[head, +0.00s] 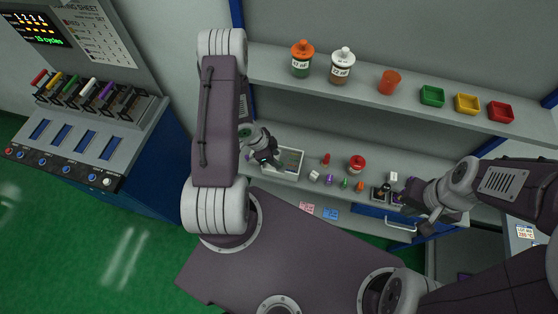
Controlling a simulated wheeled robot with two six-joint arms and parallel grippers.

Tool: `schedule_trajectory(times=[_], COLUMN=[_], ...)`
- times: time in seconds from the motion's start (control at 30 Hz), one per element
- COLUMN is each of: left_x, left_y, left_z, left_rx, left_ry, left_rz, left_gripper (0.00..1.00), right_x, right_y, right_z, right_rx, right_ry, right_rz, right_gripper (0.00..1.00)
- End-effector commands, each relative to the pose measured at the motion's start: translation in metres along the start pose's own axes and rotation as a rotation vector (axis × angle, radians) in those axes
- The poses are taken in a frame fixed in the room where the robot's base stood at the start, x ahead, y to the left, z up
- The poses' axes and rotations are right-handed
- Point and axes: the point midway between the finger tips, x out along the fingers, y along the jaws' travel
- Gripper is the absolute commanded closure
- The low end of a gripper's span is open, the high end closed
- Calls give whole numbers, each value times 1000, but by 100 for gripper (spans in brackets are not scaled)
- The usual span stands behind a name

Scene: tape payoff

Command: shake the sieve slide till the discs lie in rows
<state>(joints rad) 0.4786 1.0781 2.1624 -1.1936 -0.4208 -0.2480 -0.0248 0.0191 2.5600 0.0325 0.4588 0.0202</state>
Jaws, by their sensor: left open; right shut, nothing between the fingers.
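A small white-rimmed tray (301,156) with a greenish-tan inside lies on the lower shelf. It may be the sieve slide, but it is too small to tell, and I cannot make out any discs in it. My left gripper (272,163) is at the tray's left side, open, its fingers over or beside the rim; whether it touches cannot be told. The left arm and wrist hide what lies to the left of the tray. My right gripper (415,212) is shut and empty, in front of the shelf's right part near a white drawer handle (400,226).
The upper shelf (365,70) holds two bottles, an orange cup (389,82) and three coloured bins. A console (75,140) with levers stands at left. The green floor (110,250) is clear there.

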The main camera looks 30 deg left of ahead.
Motion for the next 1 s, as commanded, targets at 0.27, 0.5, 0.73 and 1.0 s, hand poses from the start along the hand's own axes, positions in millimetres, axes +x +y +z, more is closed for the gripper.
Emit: schedule_trajectory(times=[0.27, 0.5, 0.73, 1.0], left_x=[-49, -52, -52, -52], left_y=[0, 0, 0, 0], left_z=[-1, 0, 0, 0], left_rx=[0, 1, 0, 0], left_ry=[1, 1, 1, 1], left_rz=[-2, -1, -1, -1], left_gripper=[59, 59, 59, 59], right_x=[-9, -8, -8, -8], right_y=[0, 0, 0, 0], right_z=[-1, -1, -1, -1], right_rx=[0, 0, 0, 0], right_ry=[0, 0, 0, 0], right_rz=[0, 0, 0, 0], right_gripper=[100, 100, 100, 100])
